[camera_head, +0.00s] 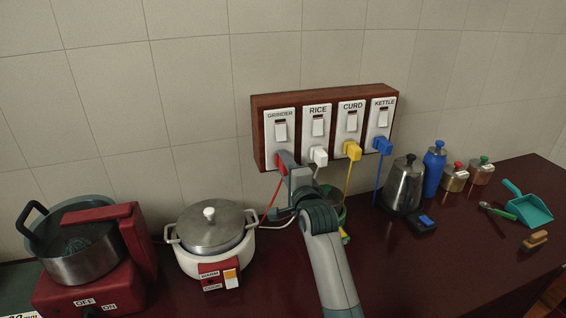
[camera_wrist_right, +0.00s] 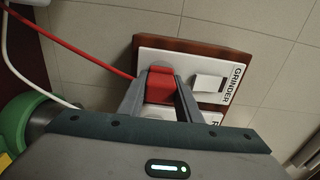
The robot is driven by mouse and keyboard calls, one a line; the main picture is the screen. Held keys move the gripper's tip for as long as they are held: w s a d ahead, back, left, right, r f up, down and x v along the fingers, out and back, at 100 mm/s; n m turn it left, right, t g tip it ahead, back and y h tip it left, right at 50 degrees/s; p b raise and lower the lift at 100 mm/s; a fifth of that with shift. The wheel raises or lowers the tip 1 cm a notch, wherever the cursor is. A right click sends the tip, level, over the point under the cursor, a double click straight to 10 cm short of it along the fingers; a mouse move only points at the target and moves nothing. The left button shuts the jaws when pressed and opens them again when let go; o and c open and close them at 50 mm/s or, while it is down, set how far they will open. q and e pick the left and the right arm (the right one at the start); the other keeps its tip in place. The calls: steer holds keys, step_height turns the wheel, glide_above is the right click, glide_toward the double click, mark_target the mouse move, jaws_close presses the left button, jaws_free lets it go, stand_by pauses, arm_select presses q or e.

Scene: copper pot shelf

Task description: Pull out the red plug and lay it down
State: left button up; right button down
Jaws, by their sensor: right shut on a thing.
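The red plug (camera_wrist_right: 160,86) sits at the grinder socket plate (camera_wrist_right: 211,79) in the right wrist view, with its red cord running off to the upper left. My right gripper (camera_wrist_right: 160,92) is shut on the red plug, one finger on each side. In the head view the right gripper (camera_head: 284,166) reaches the lower part of the grinder plate (camera_head: 280,137), and the red plug is mostly hidden by the fingers. I cannot tell whether its pins are still in the socket. My left gripper is not in view.
White (camera_head: 319,156), yellow (camera_head: 352,150) and blue (camera_head: 383,146) plugs sit in the neighbouring sockets. A white rice cooker (camera_head: 213,262) stands left of my arm, a red grinder (camera_head: 95,290) further left. A steel kettle (camera_head: 404,188) stands right. Dark counter (camera_head: 440,275) is bare at front right.

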steer(key=shift+p+v, duration=1.75)
steer(key=shift+v, duration=0.95)
steer(key=shift+r, duration=0.1)
steer(key=s+f+b, duration=0.3)
steer(key=s+f, duration=0.1)
steer(key=f, duration=0.5)
steer(key=s+d+f+b, duration=0.1)
steer(key=s+f+b, duration=0.2)
steer(key=f, duration=0.6)
steer(key=shift+v, duration=1.2)
stand_by(0.6)
stand_by(0.4)
